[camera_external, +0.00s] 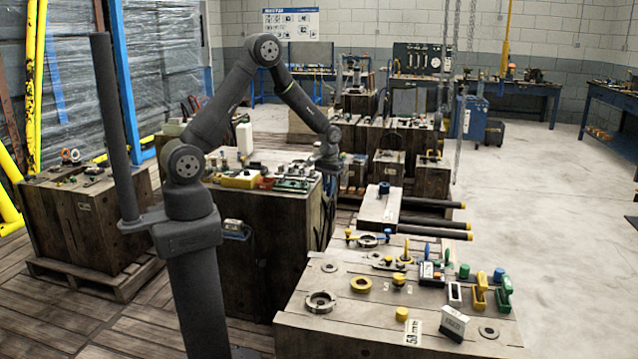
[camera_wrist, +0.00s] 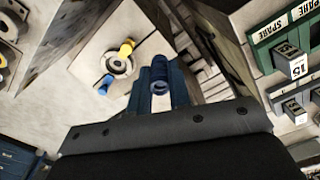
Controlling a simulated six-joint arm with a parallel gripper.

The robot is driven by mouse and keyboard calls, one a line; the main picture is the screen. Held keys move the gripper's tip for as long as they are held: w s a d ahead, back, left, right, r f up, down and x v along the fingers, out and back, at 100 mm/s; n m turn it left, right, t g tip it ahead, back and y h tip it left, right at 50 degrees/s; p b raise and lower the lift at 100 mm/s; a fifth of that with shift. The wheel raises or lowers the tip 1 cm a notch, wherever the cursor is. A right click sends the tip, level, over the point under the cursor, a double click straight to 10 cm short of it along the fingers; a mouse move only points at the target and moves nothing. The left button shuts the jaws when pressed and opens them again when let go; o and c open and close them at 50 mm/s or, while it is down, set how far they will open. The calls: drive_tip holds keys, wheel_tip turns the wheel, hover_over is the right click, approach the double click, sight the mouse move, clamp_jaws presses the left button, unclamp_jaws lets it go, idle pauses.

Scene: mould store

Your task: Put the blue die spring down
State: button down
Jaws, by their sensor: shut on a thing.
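In the wrist view, a blue die spring (camera_wrist: 160,70) with a hollow end sits between the two blue-grey fingers of my gripper (camera_wrist: 162,92). My gripper is shut on it. In the external view, my gripper (camera_external: 328,158) hangs beside the right end of the middle wooden crate, and the spring in it is too small to make out. In the wrist view, a pale surface with a metal ring (camera_wrist: 118,63) and yellow and blue pieces beside it lies beyond the fingers.
Green trays (camera_wrist: 290,28) with labelled blocks show at the right of the wrist view. The front crate (camera_external: 315,328) holds rings, yellow and blue parts and a white block. A blue cylinder (camera_external: 384,188) stands on a pale block (camera_external: 378,210). The middle crate (camera_external: 262,225) is crowded on top.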

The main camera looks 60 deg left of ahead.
drive_tip(key=s+d+f+m, duration=0.1)
drive_tip(key=s+d+m, duration=0.3)
drive_tip(key=d, duration=0.5)
drive_tip(key=shift+s+d+f, duration=0.15)
drive_tip(key=shift+s+d, duration=0.15)
drive_tip(key=shift+s, duration=0.3)
